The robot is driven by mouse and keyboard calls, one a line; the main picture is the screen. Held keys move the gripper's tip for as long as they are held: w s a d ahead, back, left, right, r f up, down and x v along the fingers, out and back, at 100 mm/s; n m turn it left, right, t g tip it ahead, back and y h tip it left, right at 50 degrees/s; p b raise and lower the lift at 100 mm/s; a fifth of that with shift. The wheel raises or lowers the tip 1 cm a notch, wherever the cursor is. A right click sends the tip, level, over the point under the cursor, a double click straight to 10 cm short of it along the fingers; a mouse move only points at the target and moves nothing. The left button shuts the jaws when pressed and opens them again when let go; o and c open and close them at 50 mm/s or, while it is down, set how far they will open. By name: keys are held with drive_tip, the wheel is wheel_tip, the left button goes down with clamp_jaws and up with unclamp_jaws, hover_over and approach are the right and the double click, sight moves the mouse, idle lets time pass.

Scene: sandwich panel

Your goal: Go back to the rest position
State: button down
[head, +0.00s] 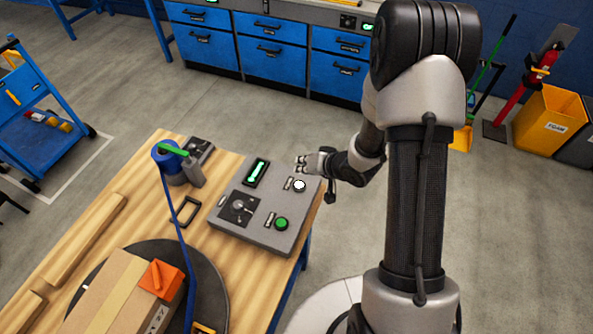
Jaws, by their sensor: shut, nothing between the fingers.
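My gripper (301,165) is at the far right corner of the grey control panel (232,234), close to the white button (299,185). Its fingers are together and empty. I cannot tell whether it touches the panel. The panel lies on the wooden bench (140,190). It carries a green-lit display (257,172), a round dial on a dark plate (238,207) and a green button (281,224). My arm reaches in from the right side of the view.
A cardboard box (105,290) with an orange item (162,279) sits on a dark round plate at the bench's near left. A blue-and-grey device (172,160) stands at its far end. Blue drawers (270,50) line the back. Floor right of the bench is partly clear.

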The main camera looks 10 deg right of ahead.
drive_tip(key=shift+r, duration=0.1)
drive_tip(key=s+d+r+n+h+b, duration=0.1)
drive_tip(key=s+d+r+h, duration=0.2)
drive_tip(key=r, duration=0.6)
drive_tip(key=s+d+r+h+b, duration=0.2)
drive_tip(key=s+d+r+h, duration=0.1)
drive_tip(key=r, duration=0.5)
drive_tip(key=s+a+r+g, duration=0.1)
drive_tip(key=s+a+r, duration=0.1)
drive_tip(key=s, duration=0.5)
drive_tip(key=s+a+r+n+g+y+b, duration=0.1)
drive_tip(key=s+a, duration=0.1)
drive_tip(key=s, duration=0.5)
drive_tip(key=s+a+r+n+g+b, duration=0.1)
drive_tip(key=s+a+r, duration=0.1)
drive_tip(key=s, duration=0.6)
drive_tip(key=shift+a+r, duration=0.35)
drive_tip(key=shift+a, duration=0.1)
